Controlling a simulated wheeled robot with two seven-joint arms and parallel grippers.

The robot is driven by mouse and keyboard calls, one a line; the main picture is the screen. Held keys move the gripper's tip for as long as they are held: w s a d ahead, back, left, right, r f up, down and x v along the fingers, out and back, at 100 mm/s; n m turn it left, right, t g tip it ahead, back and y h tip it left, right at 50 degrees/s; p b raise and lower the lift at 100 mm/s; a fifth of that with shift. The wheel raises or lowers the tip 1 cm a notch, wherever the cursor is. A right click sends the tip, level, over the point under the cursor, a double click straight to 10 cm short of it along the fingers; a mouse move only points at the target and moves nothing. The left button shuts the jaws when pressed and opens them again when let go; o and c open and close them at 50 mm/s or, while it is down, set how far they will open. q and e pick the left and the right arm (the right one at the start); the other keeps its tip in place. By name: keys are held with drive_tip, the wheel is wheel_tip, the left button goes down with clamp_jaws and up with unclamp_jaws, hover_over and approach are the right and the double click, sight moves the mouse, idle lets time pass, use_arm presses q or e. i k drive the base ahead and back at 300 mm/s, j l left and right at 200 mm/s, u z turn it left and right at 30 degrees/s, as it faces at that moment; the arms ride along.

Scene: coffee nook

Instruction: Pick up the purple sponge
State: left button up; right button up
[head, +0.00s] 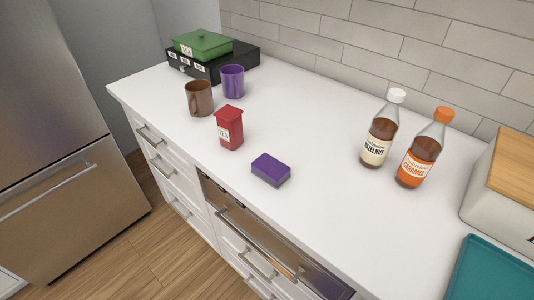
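The purple sponge (271,169) is a small block lying flat on the white counter (300,115), near its front edge. It is right of and a little in front of a red tea tin (229,128), with a gap between them. Nothing covers the sponge. Neither of my grippers shows in the head view.
A brown mug (199,98), a purple mug (232,81) and a black box (214,66) with a green lidded container (202,45) stand at the back left. Hazelnut (379,142) and caramel (417,163) bottles stand right. A teal tray (490,272) is at bottom right.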

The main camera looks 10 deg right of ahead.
sight(266, 168)
drive_tip(key=j+z, duration=0.4)
drive_tip(key=i+j+z, duration=0.1)
drive_tip(key=j+z, duration=0.65)
drive_tip(key=l, duration=0.1)
